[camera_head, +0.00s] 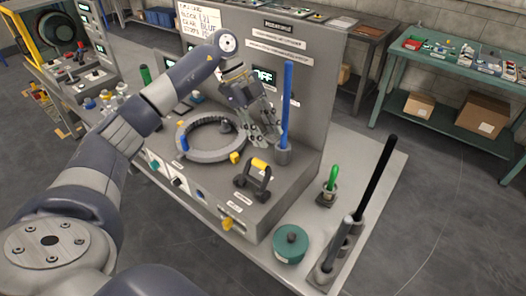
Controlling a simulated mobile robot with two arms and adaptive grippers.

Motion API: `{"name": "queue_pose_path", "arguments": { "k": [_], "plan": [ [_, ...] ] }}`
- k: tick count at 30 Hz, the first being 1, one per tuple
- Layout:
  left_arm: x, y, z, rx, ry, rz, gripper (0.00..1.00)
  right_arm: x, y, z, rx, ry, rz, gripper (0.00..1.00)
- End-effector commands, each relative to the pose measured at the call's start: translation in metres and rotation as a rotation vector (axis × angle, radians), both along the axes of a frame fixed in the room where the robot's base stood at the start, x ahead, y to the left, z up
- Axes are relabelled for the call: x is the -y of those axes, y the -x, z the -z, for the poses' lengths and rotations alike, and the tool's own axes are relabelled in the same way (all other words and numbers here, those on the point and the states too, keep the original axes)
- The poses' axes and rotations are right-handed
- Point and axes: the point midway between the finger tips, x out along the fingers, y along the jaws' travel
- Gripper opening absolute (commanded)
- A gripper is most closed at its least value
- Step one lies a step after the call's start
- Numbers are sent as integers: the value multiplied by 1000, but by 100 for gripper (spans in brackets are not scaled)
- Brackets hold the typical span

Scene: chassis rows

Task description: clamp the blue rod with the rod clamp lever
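The blue rod (287,105) stands upright in a grey round holder (283,153) on the console deck. My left gripper (266,140) reaches down just left of the rod's lower part, close to the holder. Its two fingers are apart and I see nothing held between them. I cannot tell whether the fingers touch the rod or holder. No clamp lever shows clearly at the rod; the gripper hides part of that area. A black handle with a yellow grip (258,167) stands in front of the holder. My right gripper is not in view.
A grey ring (211,137) with a blue peg lies left of the gripper. An upright panel (305,75) rises behind the rod. A green-handled tool (332,180), a teal round container (291,245) and a tall black rod (374,180) stand at the right.

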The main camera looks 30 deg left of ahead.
Motion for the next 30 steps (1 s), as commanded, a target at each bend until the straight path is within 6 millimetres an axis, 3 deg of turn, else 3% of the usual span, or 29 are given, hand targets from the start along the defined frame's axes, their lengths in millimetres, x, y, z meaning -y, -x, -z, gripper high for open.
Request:
{"name": "queue_pose_path", "arguments": {
  "k": [1,3,7,14,24,30],
  "plan": [
    [-18,5,-5,-38,-44,-30,39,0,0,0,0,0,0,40],
    [-36,13,-10,-86,-89,-63,39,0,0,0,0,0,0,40],
    [-50,20,-11,-130,-128,-92,39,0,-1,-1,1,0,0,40],
    [-41,23,12,-137,-130,-92,39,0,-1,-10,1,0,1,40],
    [-16,26,68,-133,-126,-90,39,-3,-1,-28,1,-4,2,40],
    [-10,26,85,-132,-126,-91,39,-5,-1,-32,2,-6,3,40]
  ]
}}
